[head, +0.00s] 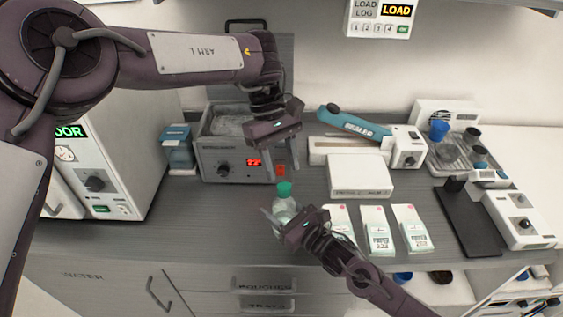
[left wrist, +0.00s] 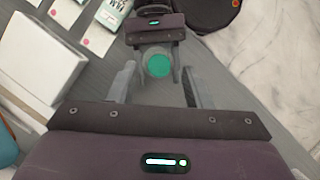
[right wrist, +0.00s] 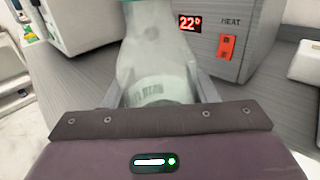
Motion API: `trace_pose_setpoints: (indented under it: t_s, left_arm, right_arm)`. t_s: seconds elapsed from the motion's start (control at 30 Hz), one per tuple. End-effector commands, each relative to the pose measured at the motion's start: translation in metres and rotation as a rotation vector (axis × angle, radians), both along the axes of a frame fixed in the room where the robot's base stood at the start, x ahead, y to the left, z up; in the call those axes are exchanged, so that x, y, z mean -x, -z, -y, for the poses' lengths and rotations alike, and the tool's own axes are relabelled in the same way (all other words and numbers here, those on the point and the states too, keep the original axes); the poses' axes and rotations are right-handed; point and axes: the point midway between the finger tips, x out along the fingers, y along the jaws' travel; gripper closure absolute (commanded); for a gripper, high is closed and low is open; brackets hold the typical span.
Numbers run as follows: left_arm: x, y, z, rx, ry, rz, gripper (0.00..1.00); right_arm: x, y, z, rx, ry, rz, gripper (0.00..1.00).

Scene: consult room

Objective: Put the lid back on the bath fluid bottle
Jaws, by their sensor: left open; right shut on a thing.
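The bath fluid bottle (head: 283,212) is pale and translucent, and stands upright near the front of the counter. It also shows in the right wrist view (right wrist: 155,62). My right gripper (head: 292,216) is shut on its body. The green lid (head: 284,189) is at the bottle's top; it also shows in the left wrist view (left wrist: 159,66), and only its lower edge shows in the right wrist view. I cannot tell whether it is fully seated. My left gripper (head: 282,168) is open above the lid, pointing down, with nothing between its fingers.
The water bath (head: 207,166) with a red display stands behind the bottle. A blue-topped container (head: 177,150) is left of it. A white box (head: 359,176), a sealer (head: 355,124) and several pouches (head: 378,232) lie to the right. The counter's front edge is close to the bottle.

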Motion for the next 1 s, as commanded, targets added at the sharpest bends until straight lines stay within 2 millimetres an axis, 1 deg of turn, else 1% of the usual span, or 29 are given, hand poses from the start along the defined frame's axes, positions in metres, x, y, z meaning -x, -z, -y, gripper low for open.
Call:
trace_pose_setpoints:
  t_s: [0.13,0.27,0.6,1.0]
  left_arm:
    - [0.000,0.000,0.002,-0.032,-0.095,-0.014,0.55]
    - [-0.001,0.000,0.005,-0.099,-0.306,-0.044,0.55]
    - [-0.002,0.000,0.013,-0.321,-1.073,-0.160,0.55]
    - [-0.002,-0.003,0.018,-0.528,-1.993,-0.317,0.55]
  right_arm:
    - [0.000,0.000,0.000,0.001,0.000,-0.001,1.00]
    - [0.000,0.000,0.000,0.001,0.000,-0.001,1.00]
    - [0.000,0.000,0.000,0.000,0.000,0.000,1.00]
    - [0.000,0.000,0.000,0.000,0.000,0.000,1.00]
